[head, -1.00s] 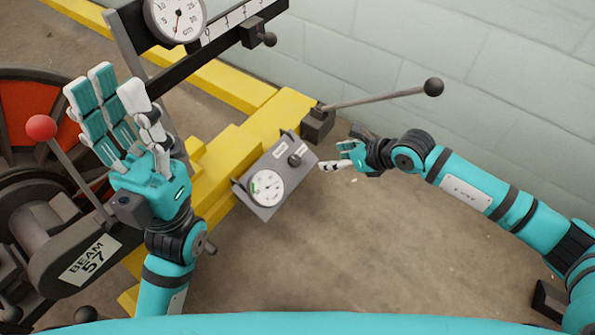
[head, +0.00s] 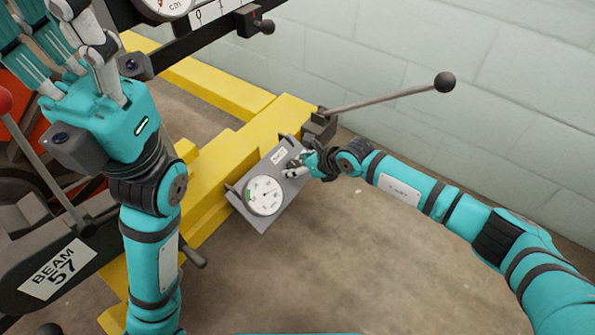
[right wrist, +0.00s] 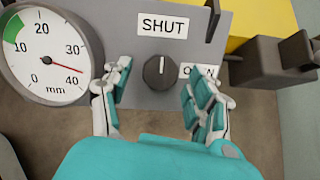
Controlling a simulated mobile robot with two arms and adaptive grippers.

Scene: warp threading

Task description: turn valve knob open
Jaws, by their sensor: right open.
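The valve knob (right wrist: 158,72) is a dark round knob with a white pointer line on a grey panel (right wrist: 240,20). In the right wrist view the line points up toward the SHUT label (right wrist: 163,25). The OPEN label (right wrist: 198,72) lies to the right, partly hidden by my finger. My right gripper (right wrist: 155,95) is open, with its fingers on either side of the knob and apart from it. In the head view the right gripper (head: 297,168) covers the knob. My left gripper (head: 85,50) is raised at the upper left, its fingers spread and empty.
A round mm gauge (head: 265,196) sits on the panel beside the knob. A lever with a black ball (head: 445,82) rises behind my right arm. A yellow beam (head: 215,165) carries the panel. A lever with a red ball (head: 4,100) stands at the left.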

